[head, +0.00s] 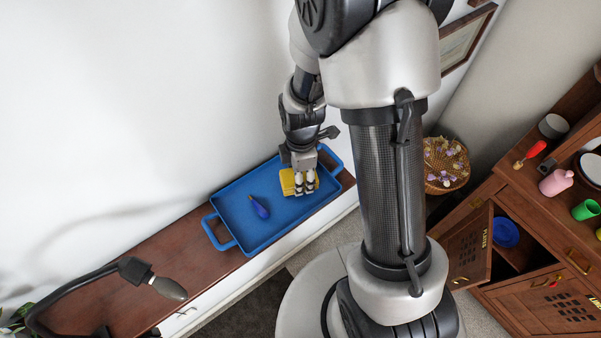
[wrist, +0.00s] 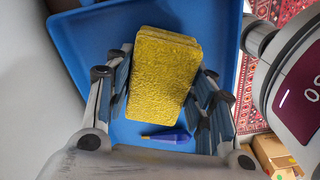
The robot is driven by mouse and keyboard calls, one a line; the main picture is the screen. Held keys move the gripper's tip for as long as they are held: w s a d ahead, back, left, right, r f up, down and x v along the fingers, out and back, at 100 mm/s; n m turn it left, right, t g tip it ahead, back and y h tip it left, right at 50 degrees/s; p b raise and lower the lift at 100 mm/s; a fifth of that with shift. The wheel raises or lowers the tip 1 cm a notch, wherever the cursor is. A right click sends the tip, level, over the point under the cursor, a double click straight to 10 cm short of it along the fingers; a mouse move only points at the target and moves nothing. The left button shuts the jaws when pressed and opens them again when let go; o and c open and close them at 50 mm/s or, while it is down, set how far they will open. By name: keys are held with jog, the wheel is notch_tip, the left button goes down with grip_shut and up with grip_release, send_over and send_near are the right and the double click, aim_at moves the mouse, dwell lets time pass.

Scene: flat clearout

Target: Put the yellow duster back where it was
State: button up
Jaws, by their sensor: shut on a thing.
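The yellow duster (head: 289,182) is a folded, block-like cloth at the right part of a blue tray (head: 232,200). My gripper (head: 305,183) is over that end of the tray and is shut on the duster. In the wrist view the duster (wrist: 163,75) sits between both fingers of my gripper (wrist: 165,100), with the tray floor behind it. I cannot tell whether the duster touches the tray floor. A dark blue item with a pointed end (head: 260,208) lies in the tray left of the duster; it also shows in the wrist view (wrist: 168,136).
The tray stands on a narrow brown shelf (head: 160,250) along the white wall. A lamp (head: 150,278) is at the shelf's left end. At right, a wooden cabinet with an open door (head: 466,250) holds a blue plate (head: 505,232). A basket of flowers (head: 446,163) stands behind.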

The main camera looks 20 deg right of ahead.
jog(key=shift+f+b, duration=0.45)
jog(key=shift+f, duration=0.05)
dwell(0.3)
jog(key=o, duration=1)
jog(key=shift+r, duration=0.1)
jog(key=shift+o, duration=0.2)
notch_tip(320, 180, up, 12)
